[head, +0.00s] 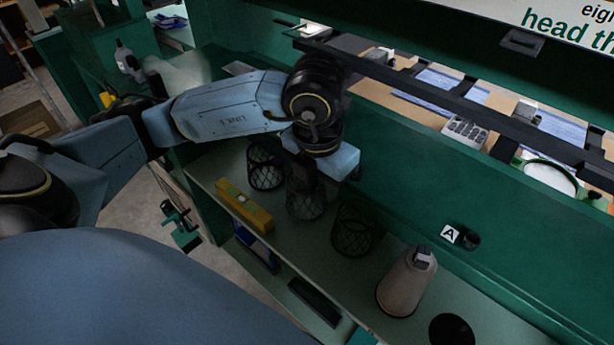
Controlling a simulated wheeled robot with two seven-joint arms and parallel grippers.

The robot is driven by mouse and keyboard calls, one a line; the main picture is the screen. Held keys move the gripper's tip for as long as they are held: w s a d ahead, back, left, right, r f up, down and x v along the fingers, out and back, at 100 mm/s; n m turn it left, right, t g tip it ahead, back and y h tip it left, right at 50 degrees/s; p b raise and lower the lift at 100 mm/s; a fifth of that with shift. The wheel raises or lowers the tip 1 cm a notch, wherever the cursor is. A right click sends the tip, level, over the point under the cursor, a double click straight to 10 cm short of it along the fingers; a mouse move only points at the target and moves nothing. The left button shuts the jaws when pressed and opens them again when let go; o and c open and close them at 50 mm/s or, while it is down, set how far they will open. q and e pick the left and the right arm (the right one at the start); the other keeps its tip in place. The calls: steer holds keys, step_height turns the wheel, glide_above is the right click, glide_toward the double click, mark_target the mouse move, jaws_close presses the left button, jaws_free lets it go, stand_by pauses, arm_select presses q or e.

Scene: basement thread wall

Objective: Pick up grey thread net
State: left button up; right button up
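Three mesh thread nets stand in a row on the pale green shelf (285,225). The middle net (307,205) looks greyish and is directly below my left gripper (306,182). A darker net (264,172) stands to its left and another dark net (355,232) to its right. The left gripper points down at the middle net's top, with its dark fingers against the mesh. I cannot tell whether they are open, shut or touching the net. The gripper hides the net's upper part. My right gripper is not in view.
A yellow block (245,206) lies at the shelf's front edge. A pale thread cone (405,282) and a dark round object (451,330) stand to the right. A green wall with an "A" label (450,235) rises behind the shelf.

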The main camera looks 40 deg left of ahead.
mark_target(323, 192)
arm_select(q)
steer(key=f, duration=0.4)
steer(key=shift+w+d+f, duration=0.1)
steer(key=shift+w+f, duration=0.1)
steer(key=shift+f, duration=0.3)
steer(key=shift+w, duration=0.1)
steer(key=c, duration=0.6)
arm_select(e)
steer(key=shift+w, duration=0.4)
arm_select(q)
step_height(323, 192, up, 10)
steer(key=shift+p, duration=0.3)
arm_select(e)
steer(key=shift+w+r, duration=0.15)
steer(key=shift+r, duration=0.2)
